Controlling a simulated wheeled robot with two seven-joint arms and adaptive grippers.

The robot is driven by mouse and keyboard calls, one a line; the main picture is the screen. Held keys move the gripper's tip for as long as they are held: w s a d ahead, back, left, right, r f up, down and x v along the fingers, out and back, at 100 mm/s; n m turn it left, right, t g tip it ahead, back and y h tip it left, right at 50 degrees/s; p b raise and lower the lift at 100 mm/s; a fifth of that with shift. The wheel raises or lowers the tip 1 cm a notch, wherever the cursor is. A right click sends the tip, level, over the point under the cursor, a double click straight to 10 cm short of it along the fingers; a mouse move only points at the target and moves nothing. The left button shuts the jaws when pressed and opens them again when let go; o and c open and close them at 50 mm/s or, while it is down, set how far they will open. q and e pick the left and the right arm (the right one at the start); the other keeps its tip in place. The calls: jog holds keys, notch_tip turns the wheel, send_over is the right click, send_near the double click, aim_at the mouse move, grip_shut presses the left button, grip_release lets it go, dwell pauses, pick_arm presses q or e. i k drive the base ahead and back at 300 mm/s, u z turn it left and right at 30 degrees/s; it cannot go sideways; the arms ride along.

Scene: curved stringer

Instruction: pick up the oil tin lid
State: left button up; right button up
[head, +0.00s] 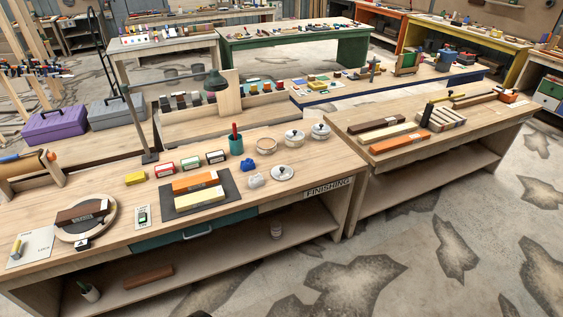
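A round, pale metal lid with a dark knob (282,173) lies on the bench top, right of the dark mat, and looks like the oil tin lid. Behind it stand two round, light tins, one (294,139) on the left and one (320,131) on the right, both with what look like knobbed tops. No labels on them can be read, so I cannot tell for certain which part belongs to the oil tin. Neither of my grippers is in view.
A second bench (470,130) stands to the right.

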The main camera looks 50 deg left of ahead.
aim_at(280, 172)
jog(key=u, duration=0.45)
jog(key=i, duration=1.15)
jog(key=u, duration=1.7)
jog(key=i, duration=0.75)
jog(key=u, duration=0.85)
